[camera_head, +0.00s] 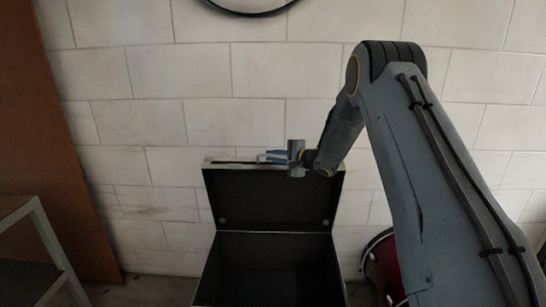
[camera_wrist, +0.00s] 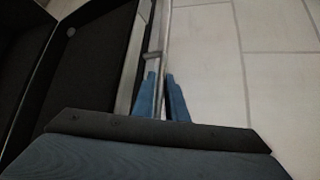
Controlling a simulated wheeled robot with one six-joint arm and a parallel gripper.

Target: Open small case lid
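The small case (camera_head: 270,262) stands on the floor by the wall with its dark inside showing. Its lid (camera_head: 272,198) is swung up and stands about upright at the back. My gripper (camera_head: 268,156) is at the lid's top edge, near its middle, reaching in from the right. In the wrist view, my gripper's two blue fingers (camera_wrist: 160,85) lie close on either side of the lid's pale metal rim (camera_wrist: 165,30) and look shut on it. The lid's dark inner face (camera_wrist: 95,60) shows at the left. Exact finger contact is hard to see in the dim light.
A white block wall (camera_head: 180,120) stands close behind the lid. A red drum (camera_head: 382,262) is on the floor right of the case, partly behind my arm. A metal-framed stand (camera_head: 48,240) and a brown panel (camera_head: 62,160) are at the left.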

